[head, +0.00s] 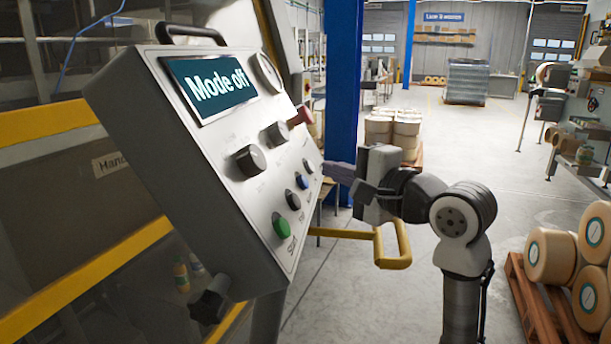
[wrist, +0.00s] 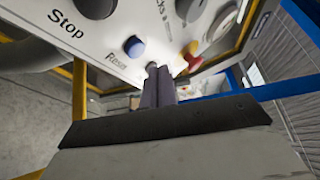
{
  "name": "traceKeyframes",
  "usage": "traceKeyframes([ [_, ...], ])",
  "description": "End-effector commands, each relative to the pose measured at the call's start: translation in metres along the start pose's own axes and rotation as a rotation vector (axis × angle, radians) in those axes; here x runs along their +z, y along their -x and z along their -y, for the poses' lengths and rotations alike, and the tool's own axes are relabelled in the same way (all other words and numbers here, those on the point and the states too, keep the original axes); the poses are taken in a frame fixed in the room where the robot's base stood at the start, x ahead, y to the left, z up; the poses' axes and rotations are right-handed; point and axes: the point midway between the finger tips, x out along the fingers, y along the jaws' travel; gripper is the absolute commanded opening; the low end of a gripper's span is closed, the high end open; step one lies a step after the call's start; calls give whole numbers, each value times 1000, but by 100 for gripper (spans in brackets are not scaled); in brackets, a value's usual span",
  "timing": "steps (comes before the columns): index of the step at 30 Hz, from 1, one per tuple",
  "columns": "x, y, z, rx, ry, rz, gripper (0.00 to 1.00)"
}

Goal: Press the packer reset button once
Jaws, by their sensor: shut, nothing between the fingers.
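The grey control panel (head: 215,140) stands tilted on the left of the head view, with a row of small buttons low on its face. The blue button (head: 302,181) is in that row; in the wrist view the blue button (wrist: 133,46) has the label "Reset" beside it. My gripper (head: 328,169) is shut and empty, pointing at the panel from the right. I cannot tell whether the tips touch that knob.
The screen (head: 213,85) reads "Mode off". A green button (head: 281,226), a black button (head: 293,200), dark knobs (head: 251,160) and a red mushroom button (head: 301,117) share the panel. A yellow rail (head: 392,250) lies below my arm. A pallet of rolls (head: 548,300) stands right.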

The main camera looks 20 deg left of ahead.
Motion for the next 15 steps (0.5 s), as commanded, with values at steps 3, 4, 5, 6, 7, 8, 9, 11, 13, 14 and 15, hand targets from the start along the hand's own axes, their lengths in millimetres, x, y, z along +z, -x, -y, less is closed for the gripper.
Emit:
traceKeyframes([
  [3,-7,9,10,0,-1,-1,0],
  [4,-8,11,11,0,-2,-1,0],
  [5,-10,13,13,1,-2,-1,0],
  [6,-12,16,15,1,-3,-1,0],
  [7,-13,18,16,1,-3,-1,0],
  [8,-14,20,17,0,-2,0,0],
  [9,-16,21,18,0,-2,0,0],
  [11,-17,23,18,0,-1,0,0],
  [13,-17,23,17,0,-1,0,0],
  [14,-17,23,16,0,-1,0,0],
  [15,-17,23,16,0,-1,0,0],
])
